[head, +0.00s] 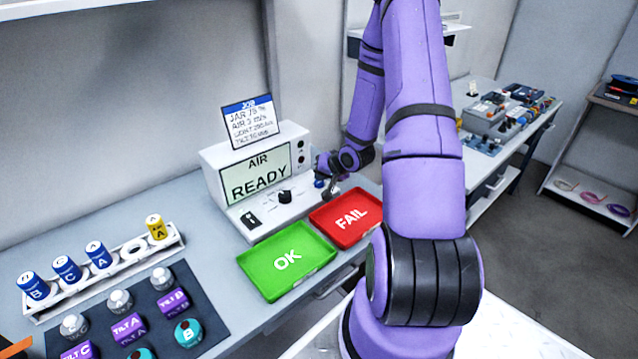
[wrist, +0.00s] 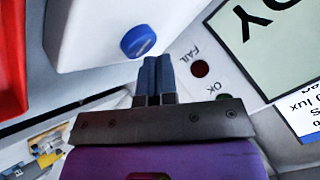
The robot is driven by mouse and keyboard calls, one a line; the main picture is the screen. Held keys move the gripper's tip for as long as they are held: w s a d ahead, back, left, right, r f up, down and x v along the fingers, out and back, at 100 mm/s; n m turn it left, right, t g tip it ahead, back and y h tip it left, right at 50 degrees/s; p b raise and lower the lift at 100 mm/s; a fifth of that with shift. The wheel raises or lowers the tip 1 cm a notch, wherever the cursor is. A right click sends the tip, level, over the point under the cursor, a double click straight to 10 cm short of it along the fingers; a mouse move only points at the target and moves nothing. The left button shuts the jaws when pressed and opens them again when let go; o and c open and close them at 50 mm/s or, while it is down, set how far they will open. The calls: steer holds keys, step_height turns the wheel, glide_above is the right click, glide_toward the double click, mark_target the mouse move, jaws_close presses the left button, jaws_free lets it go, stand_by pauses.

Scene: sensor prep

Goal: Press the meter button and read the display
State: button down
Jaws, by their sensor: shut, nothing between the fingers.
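The white meter (head: 222,152) stands at the back of the bench, and its display (head: 255,174) reads "AIR READY". A blue round button (head: 319,183) sits at the right of its lower panel. In the wrist view the blue button (wrist: 138,40) is close in front of my fingertips, a little to their left; I cannot tell whether they touch. My gripper (wrist: 155,62) is shut and empty. FAIL and OK lamps (wrist: 200,68) show on the meter, the FAIL one dark red.
A green OK tray (head: 270,285) and a red FAIL tray (head: 340,240) lie before the meter. A job card (head: 250,122) stands on top of it. A white rack (head: 155,247) with labelled jars and a dark mat (head: 215,325) with several parts are to the left.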

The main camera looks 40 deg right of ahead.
mark_target(321, 182)
steer(key=shift+f, duration=0.45)
stand_by(0.7)
steer(key=shift+r, duration=0.85)
steer(key=shift+r, duration=0.1)
steer(key=shift+r, duration=2.4)
